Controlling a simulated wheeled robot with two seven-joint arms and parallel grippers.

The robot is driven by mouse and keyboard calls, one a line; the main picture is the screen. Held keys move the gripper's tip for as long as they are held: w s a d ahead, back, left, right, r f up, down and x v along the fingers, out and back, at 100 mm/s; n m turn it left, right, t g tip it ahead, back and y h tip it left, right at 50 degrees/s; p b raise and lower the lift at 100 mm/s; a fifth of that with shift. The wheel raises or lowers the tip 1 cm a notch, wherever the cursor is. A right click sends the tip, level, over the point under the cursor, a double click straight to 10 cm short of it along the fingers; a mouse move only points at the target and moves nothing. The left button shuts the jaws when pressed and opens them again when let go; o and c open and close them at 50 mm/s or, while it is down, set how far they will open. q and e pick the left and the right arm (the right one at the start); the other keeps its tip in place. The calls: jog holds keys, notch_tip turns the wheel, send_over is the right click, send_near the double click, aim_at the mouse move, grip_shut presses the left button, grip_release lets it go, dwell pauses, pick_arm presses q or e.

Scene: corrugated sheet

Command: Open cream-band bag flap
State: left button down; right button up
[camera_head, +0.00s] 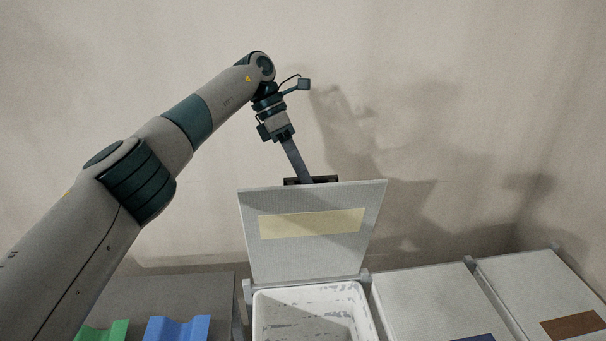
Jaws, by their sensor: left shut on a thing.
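The grey flap with the cream band (312,223) stands raised, nearly upright, above its white open bin (262,318) in the head view. The gripper's fingertips are partly hidden behind that edge. The bin's inside shows pale, with patchy grey marks on its floor. My right gripper is not in view.
To the right are two closed grey lids, one with a dark blue band (474,338) and one with a brown band (573,325). At the lower left, a green corrugated piece (104,331) and a blue corrugated piece (178,328) lie by a dark grey surface (180,293). A plain wall stands behind.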

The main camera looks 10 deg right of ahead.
pick_arm(q)
jog(key=shift+a+f, duration=0.2)
jog(key=shift+f, duration=0.75)
jog(key=c, duration=2.1)
grip_release()
jog(key=o, duration=0.3)
jog(key=shift+w+d, duration=0.1)
jog(key=shift+w, duration=0.15)
jog(key=shift+o, duration=0.2)
jog(key=shift+w+d+r, duration=0.1)
jog(key=shift+w+d, duration=0.05)
jog(key=shift+w, duration=0.15)
jog(key=shift+r, duration=0.15)
